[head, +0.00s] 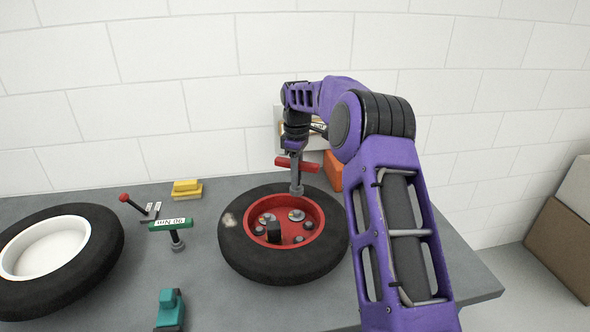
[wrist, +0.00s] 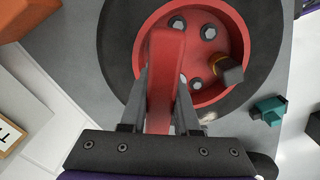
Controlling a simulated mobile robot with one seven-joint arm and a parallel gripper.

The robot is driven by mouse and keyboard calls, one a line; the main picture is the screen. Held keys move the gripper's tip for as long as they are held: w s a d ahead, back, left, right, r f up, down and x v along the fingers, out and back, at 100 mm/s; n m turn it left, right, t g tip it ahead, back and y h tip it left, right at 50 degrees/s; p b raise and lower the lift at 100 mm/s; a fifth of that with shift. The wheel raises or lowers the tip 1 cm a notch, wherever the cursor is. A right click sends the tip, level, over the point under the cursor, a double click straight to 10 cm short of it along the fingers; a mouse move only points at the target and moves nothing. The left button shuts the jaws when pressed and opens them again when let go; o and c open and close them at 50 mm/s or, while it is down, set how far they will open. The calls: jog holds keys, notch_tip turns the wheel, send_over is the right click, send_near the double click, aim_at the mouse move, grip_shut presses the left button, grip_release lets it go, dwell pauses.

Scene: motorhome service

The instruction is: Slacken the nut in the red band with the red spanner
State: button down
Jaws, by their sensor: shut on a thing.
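My gripper (wrist: 163,95) is shut on the handle of the red spanner (head: 297,164), which it holds upright above the far part of the wheel. In the wrist view the red handle (wrist: 165,60) runs between the fingers. The spanner's grey lower end is at the far side of the red hub (head: 318,215); I cannot tell if it touches a nut. Several nuts sit in the hub, some on pale round plates, such as the nut (head: 297,215). A dark block (wrist: 229,69) stands among them with an orange ring at its base. I cannot pick out a red band around one nut.
A green spanner (head: 170,224) marked 90 Nm, a red-knobbed lever (head: 125,198), yellow blocks (head: 187,189) and a teal tool (head: 169,308) lie left of the wheel. Another tyre (head: 95,245) is at far left. An orange box (head: 333,170) stands behind. The wall is close.

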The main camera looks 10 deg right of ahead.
aim_at(297, 191)
jog(key=shift+s+r, duration=0.1)
jog(key=shift+s, duration=0.05)
jog(key=shift+f+b, duration=1.25)
jog(key=shift+f, duration=1.65)
jog(key=shift+p, duration=0.55)
jog(key=shift+f, duration=0.2)
jog(key=shift+f+b, duration=0.6)
jog(key=shift+f, duration=0.5)
